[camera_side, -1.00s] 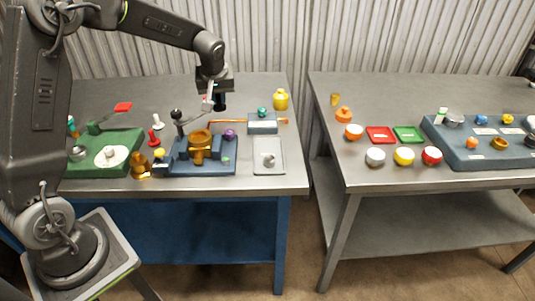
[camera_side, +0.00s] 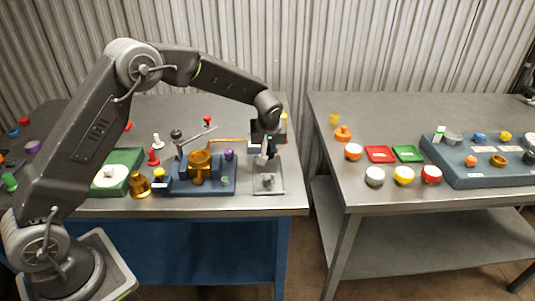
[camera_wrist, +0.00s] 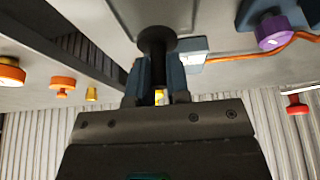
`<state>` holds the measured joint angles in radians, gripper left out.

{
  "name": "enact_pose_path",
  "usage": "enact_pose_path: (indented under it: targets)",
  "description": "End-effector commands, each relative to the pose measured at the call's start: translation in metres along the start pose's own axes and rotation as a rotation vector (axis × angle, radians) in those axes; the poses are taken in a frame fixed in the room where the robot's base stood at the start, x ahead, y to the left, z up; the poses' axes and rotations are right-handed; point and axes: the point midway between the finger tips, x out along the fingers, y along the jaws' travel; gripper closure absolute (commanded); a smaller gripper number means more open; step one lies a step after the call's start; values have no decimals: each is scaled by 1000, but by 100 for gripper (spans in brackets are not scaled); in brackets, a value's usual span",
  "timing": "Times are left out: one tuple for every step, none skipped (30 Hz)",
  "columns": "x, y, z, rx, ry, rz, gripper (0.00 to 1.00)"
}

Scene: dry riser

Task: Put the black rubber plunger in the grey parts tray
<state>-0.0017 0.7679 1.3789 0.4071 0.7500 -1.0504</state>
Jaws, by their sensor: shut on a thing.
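My gripper (camera_side: 266,152) is shut on the black rubber plunger (camera_wrist: 156,40). In the wrist view the plunger shows as a dark stem with a wider round end between the two blue-grey fingers. In the side view it is hard to make out. The grey parts tray (camera_side: 258,188) is a pale flat tray at the right front of the left table. My gripper is over the back of the tray, which also shows in the wrist view (camera_wrist: 150,10). I cannot tell whether the plunger touches it.
A blue fixture (camera_side: 222,187) with a brass cup, a black-knobbed stick and a purple knob (camera_side: 228,154) stands left of the tray. An orange cable (camera_wrist: 240,55) runs to a pale block (camera_wrist: 192,52) behind the tray. A gap separates the right table (camera_side: 330,180).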

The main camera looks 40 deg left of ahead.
Motion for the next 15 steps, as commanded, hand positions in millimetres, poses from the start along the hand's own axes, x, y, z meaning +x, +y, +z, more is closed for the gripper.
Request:
enact_pose_path:
  targets:
    - [7,-1,3,2,-3,-2,100]
    - [11,-1,5,3,-3,-4,100]
    - [17,-1,8,3,-3,-3,100]
    - [21,-1,9,3,-2,-3,100]
    - [25,-1,11,2,-2,-3,100]
    - [29,-1,12,2,-2,-3,100]
    - [30,-1,13,2,-2,-2,100]
    - [31,-1,13,1,-1,-1,100]
    - [31,-1,13,1,0,0,100]
    - [31,-1,13,1,0,0,100]
    - [31,-1,13,1,0,0,100]
    - [31,-1,13,1,0,0,100]
    - [31,-1,13,1,0,0,100]
    - [31,-1,13,1,0,0,100]
    - [31,-1,13,1,-1,-1,100]
